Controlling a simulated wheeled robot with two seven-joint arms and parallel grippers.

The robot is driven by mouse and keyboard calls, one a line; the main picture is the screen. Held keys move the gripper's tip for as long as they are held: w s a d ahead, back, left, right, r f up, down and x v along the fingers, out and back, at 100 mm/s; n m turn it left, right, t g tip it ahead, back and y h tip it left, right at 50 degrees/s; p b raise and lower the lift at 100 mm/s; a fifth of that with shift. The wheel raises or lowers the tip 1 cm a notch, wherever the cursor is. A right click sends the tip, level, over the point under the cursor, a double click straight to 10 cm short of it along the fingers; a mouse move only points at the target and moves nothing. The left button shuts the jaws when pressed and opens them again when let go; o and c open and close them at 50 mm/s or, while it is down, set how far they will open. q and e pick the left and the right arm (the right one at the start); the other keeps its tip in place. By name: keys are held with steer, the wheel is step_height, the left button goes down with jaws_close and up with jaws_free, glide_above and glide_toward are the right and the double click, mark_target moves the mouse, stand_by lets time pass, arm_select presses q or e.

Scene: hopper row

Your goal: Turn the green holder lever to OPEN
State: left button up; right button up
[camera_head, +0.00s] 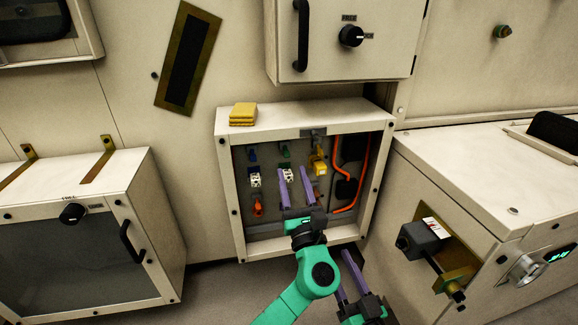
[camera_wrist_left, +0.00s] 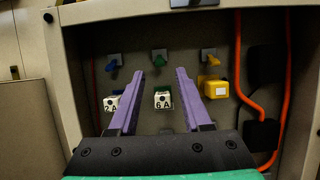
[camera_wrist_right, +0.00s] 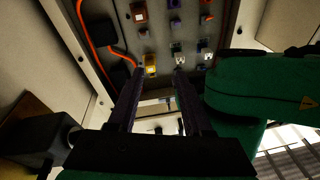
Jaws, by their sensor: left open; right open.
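The green holder lever (camera_head: 284,152) is in the top row inside the open wall box, between a blue lever (camera_head: 253,154) and a yellow one (camera_head: 318,152). A white fuse marked 6A (camera_wrist_left: 162,99) sits below the green lever, which also shows in the left wrist view (camera_wrist_left: 160,60). My left gripper (camera_head: 292,170) is open, its purple fingers pointing into the box. In its wrist view the green lever appears between and just beyond the fingertips. Contact cannot be told. My right gripper (camera_head: 343,270) is open and empty, below and right of the box.
A 2A fuse (camera_wrist_left: 111,103) and a yellow block (camera_wrist_left: 216,89) flank the 6A fuse. Orange cable (camera_head: 364,170) runs along the box's right side. Yellow pieces (camera_head: 243,114) lie on the box top. A cabinet with a grey-black handle block (camera_head: 424,240) stands at right.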

mark_target(288, 157)
arm_select(q)
steer(key=b+x, duration=0.1)
steer(key=x, duration=0.3)
steer(key=shift+w+r, duration=0.1)
jaws_close()
arm_select(e)
step_height(288, 157, up, 11)
steer(key=w+d+t+y, duration=0.1)
steer(key=t, duration=0.2)
steer(key=shift+w+n, duration=0.2)
steer(key=shift+n, duration=0.2)
